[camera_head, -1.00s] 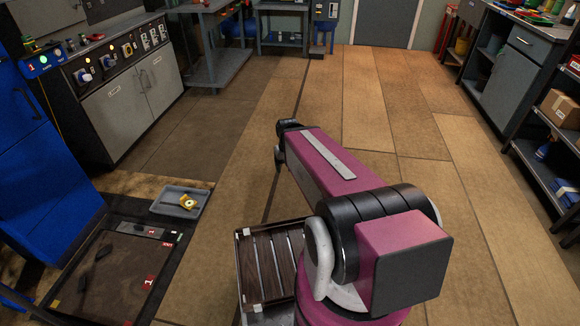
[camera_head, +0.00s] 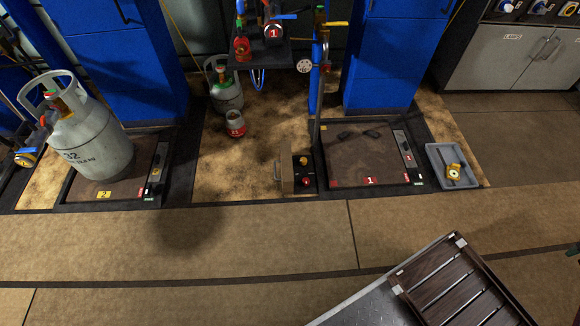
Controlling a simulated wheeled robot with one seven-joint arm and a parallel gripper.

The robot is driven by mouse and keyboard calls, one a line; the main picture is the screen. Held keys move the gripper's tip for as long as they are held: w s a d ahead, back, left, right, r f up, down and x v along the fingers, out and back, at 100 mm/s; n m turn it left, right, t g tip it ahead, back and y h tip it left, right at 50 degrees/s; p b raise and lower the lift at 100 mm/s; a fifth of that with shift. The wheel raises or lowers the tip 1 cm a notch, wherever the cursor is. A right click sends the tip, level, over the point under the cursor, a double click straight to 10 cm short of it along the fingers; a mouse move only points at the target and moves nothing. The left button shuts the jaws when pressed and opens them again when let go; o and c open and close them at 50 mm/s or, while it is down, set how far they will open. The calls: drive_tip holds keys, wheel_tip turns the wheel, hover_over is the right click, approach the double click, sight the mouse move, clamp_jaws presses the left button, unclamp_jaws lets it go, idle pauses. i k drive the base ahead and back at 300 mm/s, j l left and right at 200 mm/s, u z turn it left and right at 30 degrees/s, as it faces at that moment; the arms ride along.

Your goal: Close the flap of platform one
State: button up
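Platform one (camera_head: 345,165) is a dark floor plate with a red "1" label, right of centre. Two small dark pieces lie near its back edge. At its left side is a small dark control box (camera_head: 305,173) with a yellow and a red knob. A tan flap with a handle (camera_head: 287,168) stands raised at the box's left side, so the box's inside shows. My gripper is out of the picture.
Platform two (camera_head: 105,190), at left, bears a grey gas cylinder (camera_head: 90,140). A post rises behind the control box. A grey tray (camera_head: 436,158) with a yellow fitting lies right of platform one. A slatted rack (camera_head: 470,290) is at bottom right. The floor in front is clear.

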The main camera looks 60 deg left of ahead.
sight(288, 179)
drive_tip(key=j+u, duration=0.1)
drive_tip(key=u, duration=0.3)
drive_tip(key=j+u, duration=0.15)
drive_tip(key=u, duration=0.2)
drive_tip(key=j+u, duration=0.15)
drive_tip(key=u, duration=0.25)
drive_tip(key=j+u, duration=0.1)
drive_tip(key=u, duration=0.3)
drive_tip(key=i+j+u, duration=0.2)
drive_tip(key=j, duration=0.25)
drive_tip(key=j+u, duration=0.2)
drive_tip(key=j, duration=0.25)
drive_tip(key=i+j+u, duration=0.2)
drive_tip(key=j, duration=0.15)
drive_tip(key=k+j+z, duration=0.1)
drive_tip(key=j, duration=0.25)
drive_tip(key=k+j+z, duration=0.15)
drive_tip(key=j, duration=0.2)
drive_tip(key=k+j+z, duration=0.1)
drive_tip(key=j, duration=0.25)
drive_tip(key=k+j+z, duration=0.15)
drive_tip(key=j, duration=0.15)
